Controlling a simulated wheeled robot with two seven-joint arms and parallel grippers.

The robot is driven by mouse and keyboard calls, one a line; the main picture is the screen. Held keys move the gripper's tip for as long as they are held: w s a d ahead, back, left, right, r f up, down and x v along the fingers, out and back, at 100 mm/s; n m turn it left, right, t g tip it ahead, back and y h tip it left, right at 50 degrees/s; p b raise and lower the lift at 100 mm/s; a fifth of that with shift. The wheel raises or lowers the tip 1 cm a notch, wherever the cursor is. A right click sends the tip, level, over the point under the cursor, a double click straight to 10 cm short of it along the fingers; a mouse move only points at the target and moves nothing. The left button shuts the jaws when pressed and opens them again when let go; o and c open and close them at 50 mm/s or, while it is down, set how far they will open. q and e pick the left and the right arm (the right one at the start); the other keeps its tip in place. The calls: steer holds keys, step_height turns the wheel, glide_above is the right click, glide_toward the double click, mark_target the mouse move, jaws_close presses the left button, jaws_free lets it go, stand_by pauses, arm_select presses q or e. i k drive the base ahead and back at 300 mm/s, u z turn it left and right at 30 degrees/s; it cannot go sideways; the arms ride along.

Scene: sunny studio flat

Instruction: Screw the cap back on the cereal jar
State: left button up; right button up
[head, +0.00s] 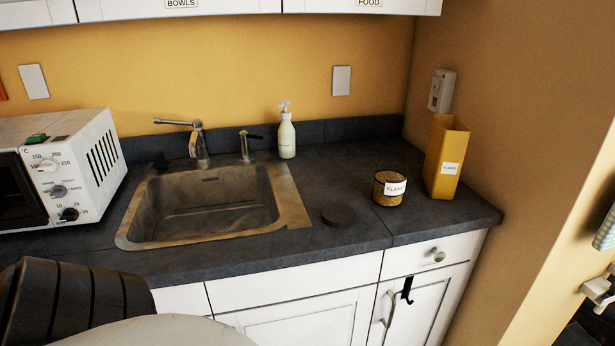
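The cereal jar (389,188) stands upright on the dark countertop, right of the sink. It is a short round jar with brown contents and a white label that seems to read "FLAKES". No cap shows on its top. A dark round cap (338,216) lies flat on the counter, left of the jar and apart from it, near the sink's right edge. Neither of my grippers is in view. A dark ribbed part and a pale rounded part at the lower left look like mine.
A tall yellow box (446,158) labelled "FLAKES" stands right of the jar by the wall. A soap bottle (286,133) stands behind the sink (210,205). A microwave oven (62,170) is at the left. The counter (350,238) around jar and cap is clear.

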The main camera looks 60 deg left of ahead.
mark_target(391, 169)
steer(key=u, duration=1.2)
